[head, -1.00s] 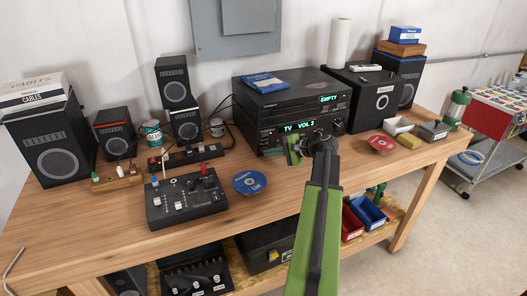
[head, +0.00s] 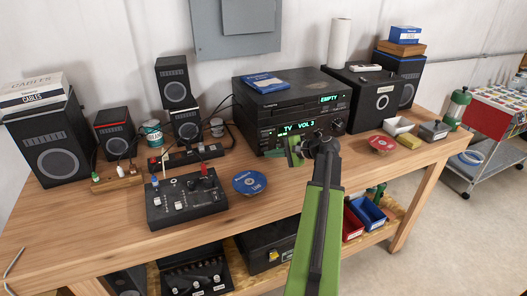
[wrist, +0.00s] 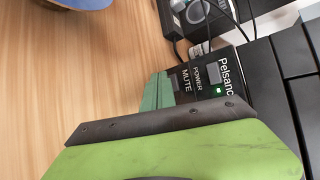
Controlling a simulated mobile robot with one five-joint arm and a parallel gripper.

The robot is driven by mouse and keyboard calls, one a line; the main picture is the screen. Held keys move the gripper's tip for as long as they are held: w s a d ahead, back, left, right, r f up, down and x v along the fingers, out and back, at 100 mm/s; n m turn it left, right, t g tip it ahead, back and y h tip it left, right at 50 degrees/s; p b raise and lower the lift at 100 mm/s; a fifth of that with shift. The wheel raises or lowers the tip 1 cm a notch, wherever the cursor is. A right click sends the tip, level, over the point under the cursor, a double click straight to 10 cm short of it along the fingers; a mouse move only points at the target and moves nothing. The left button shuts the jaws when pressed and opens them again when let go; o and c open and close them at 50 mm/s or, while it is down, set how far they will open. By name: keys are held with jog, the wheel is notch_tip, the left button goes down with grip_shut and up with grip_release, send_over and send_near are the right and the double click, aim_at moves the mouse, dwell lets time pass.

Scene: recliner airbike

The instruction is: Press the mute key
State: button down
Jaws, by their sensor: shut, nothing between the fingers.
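The lower black unit (head: 275,138) of a two-deck stack stands on the workbench, its display reading "TV VOL 3". The wrist view shows its front sideways, with "POWER" and "MUTE" labels (wrist: 187,80) and a lit green light (wrist: 218,91). My gripper (head: 293,150) is in front of the unit's left part. In the wrist view its green fingers (wrist: 157,92) are together and empty, with their tips close to the panel beside the MUTE label. I cannot tell whether they touch it. The fingers may hide part of the mute key.
A black mixer (head: 186,200) and a blue disc (head: 249,182) lie to the left on the bench. A red disc (head: 382,144), a white tray (head: 397,126) and a yellow block (head: 409,141) lie to the right. Bare wood is in front of the unit.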

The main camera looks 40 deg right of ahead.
jog(key=shift+s, duration=0.1)
jog(key=shift+s+a, duration=0.4)
jog(key=shift+s, duration=0.5)
jog(key=shift+s+a, duration=0.35)
jog(key=shift+s, duration=0.55)
jog(key=shift+s+a, duration=0.4)
jog(key=shift+s, duration=0.5)
